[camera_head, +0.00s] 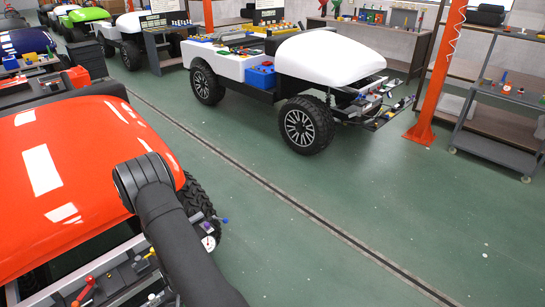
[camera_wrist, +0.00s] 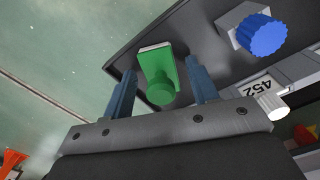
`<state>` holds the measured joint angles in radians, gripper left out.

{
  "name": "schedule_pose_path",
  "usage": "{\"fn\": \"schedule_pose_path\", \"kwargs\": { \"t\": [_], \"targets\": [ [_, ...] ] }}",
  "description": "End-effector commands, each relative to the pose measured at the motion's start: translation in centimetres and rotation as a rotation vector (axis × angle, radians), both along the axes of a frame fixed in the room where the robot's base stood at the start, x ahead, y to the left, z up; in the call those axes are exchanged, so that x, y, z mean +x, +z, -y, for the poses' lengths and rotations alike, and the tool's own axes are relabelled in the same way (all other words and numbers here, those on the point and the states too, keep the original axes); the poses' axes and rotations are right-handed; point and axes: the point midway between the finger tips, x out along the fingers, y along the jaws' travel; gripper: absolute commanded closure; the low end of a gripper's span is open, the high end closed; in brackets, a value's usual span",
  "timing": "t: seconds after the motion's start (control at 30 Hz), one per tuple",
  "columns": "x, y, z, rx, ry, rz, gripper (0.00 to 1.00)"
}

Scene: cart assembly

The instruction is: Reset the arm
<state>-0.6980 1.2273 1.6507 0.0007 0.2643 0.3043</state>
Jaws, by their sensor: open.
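My gripper (camera_wrist: 162,85) shows in the wrist view with its two blue-grey fingers apart. A green part (camera_wrist: 158,70) with a round knob lies between the fingers in the picture, on a dark tray or shelf (camera_wrist: 130,38). I see space on both sides of it, and I cannot tell how far it is from the fingertips. In the head view my black arm reaches over the front of the red cart (camera_head: 80,190), and the gripper itself is not visible there.
A blue knob (camera_wrist: 264,35) on a grey block sits right of the green part, near a label reading 452. A white cart (camera_head: 320,60) stands beyond a floor groove. A grey trolley (camera_head: 505,95) and an orange post (camera_head: 440,75) stand at right. Green floor (camera_head: 400,200) between is clear.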

Motion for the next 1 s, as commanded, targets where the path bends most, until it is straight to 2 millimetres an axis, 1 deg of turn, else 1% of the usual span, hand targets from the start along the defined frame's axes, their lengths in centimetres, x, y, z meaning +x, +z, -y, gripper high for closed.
{"fn": "schedule_pose_path", "kwargs": {
  "t": [0.07,0.13,0.47,0.57,0.73,1.0],
  "targets": [
    [0.0,-0.3,0.0,0.0,0.0,0.0,0.46],
    [0.0,0.0,0.0,0.001,0.0,0.002,0.46],
    [0.0,0.1,0.0,0.0,0.0,0.001,0.46],
    [0.1,0.4,-0.1,0.002,0.0,0.001,0.46],
    [0.1,2.0,-0.1,0.002,0.0,0.003,0.46],
    [0.1,5.9,-0.1,0.002,0.0,0.002,0.46]
  ]
}}
